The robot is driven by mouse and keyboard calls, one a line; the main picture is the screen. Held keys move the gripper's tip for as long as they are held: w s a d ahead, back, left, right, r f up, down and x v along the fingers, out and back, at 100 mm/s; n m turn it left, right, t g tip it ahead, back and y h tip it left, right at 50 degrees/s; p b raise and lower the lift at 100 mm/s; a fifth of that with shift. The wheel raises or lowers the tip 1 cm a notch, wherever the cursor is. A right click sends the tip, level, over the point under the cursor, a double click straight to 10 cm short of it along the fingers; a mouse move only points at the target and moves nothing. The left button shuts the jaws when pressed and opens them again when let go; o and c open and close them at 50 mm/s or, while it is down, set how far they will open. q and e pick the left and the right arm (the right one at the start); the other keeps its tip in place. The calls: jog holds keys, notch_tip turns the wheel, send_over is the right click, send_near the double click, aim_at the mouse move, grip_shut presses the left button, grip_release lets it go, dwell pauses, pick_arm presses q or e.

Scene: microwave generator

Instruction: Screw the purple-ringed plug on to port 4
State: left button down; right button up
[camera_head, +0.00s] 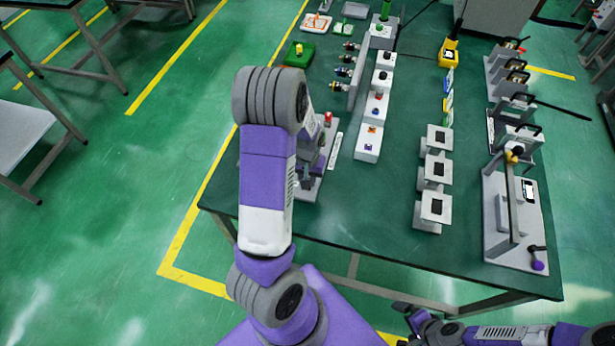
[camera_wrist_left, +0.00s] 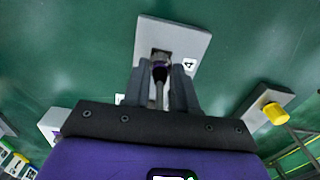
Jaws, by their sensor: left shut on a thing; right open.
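In the left wrist view, my left gripper (camera_wrist_left: 160,85) is shut on the purple-ringed plug (camera_wrist_left: 159,72), with its cable running back between the fingers. The plug's front end is at the dark opening of the grey port 4 block (camera_wrist_left: 185,35), which has a "4" label (camera_wrist_left: 189,64) beside it. I cannot tell how deep the plug sits or whether its thread has caught. In the head view, my left arm hides most of the left gripper and the plug. My right gripper (camera_head: 404,309) is open and empty, off the table's front edge.
In the head view, a row of white boxes (camera_head: 367,150), grey stands (camera_head: 433,208) and a lever fixture (camera_head: 513,220) stand on the green table (camera_head: 340,215).

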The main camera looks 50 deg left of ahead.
pick_arm(q)
jog(key=shift+f, duration=0.15)
jog(key=c, duration=1.4)
grip_release()
jog(key=o, duration=0.6)
notch_tip(320, 180, up, 8)
jog(key=shift+f+p, duration=0.2)
jog(key=shift+p, duration=0.7)
jog(key=shift+f, duration=0.1)
